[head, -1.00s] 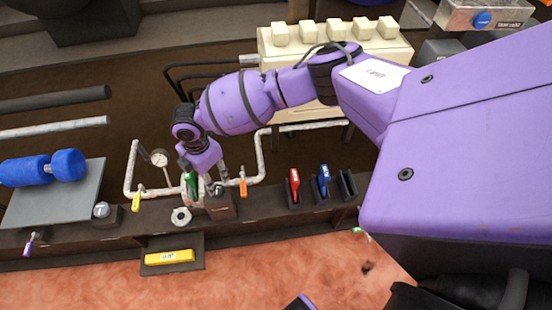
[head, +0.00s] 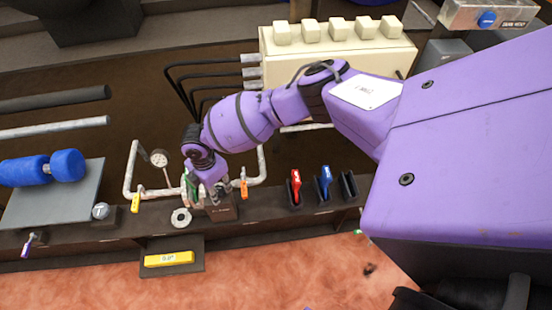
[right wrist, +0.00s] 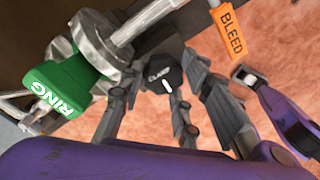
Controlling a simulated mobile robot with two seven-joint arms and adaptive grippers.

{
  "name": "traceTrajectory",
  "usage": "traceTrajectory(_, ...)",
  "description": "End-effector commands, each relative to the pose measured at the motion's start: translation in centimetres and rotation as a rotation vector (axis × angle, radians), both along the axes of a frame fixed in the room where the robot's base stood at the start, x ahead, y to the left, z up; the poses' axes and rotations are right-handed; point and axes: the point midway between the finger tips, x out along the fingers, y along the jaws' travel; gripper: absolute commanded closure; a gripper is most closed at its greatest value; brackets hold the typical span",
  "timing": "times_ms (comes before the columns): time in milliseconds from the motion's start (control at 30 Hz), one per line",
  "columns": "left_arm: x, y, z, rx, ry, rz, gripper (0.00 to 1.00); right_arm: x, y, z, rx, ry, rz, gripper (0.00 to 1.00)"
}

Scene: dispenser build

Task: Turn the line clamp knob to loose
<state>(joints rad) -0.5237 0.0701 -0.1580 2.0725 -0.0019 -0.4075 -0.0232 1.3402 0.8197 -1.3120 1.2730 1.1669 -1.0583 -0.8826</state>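The line clamp knob (right wrist: 161,78) is black, with a white "CLAMP" label and a short white pointer line. It shows in the right wrist view between the fingers of my right gripper (right wrist: 162,66). The fingers stand apart, one on each side; a gap shows on the left, and contact on the right is unclear. In the head view my right gripper (head: 220,188) is over the dark clamp block (head: 223,211) and mostly hides the knob. My left gripper is not in view.
A green "RING" part (right wrist: 63,88) and metal pipework crowd the gripper's left. An orange "BLEED" tag (right wrist: 238,32) hangs to the right. A gauge (head: 160,158), yellow tag (head: 136,203), red handle (head: 296,187) and blue handle (head: 325,182) stand along the bench.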

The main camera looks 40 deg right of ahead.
Motion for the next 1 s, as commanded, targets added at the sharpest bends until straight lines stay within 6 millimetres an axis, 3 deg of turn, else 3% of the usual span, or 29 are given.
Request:
traceTrajectory(100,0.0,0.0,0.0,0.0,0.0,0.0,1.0,0.4,0.0,0.2,0.0,-0.009,0.0,0.95)
traceTrajectory(367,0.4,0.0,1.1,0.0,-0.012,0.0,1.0,0.6,0.0,0.5,0.002,-0.013,-0.097,0.95)
traceTrajectory(600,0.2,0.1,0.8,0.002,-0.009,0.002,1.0,0.8,-0.1,0.4,0.002,-0.016,-0.103,0.95)
traceTrajectory(633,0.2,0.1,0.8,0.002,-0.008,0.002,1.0,0.8,-0.1,0.4,0.002,-0.017,-0.103,0.67)
traceTrajectory(700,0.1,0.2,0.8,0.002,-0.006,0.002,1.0,0.8,-0.1,0.5,0.002,-0.016,-0.103,0.57)
traceTrajectory(1000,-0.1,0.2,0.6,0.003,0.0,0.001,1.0,0.6,0.0,0.4,0.001,-0.011,-0.101,0.55)
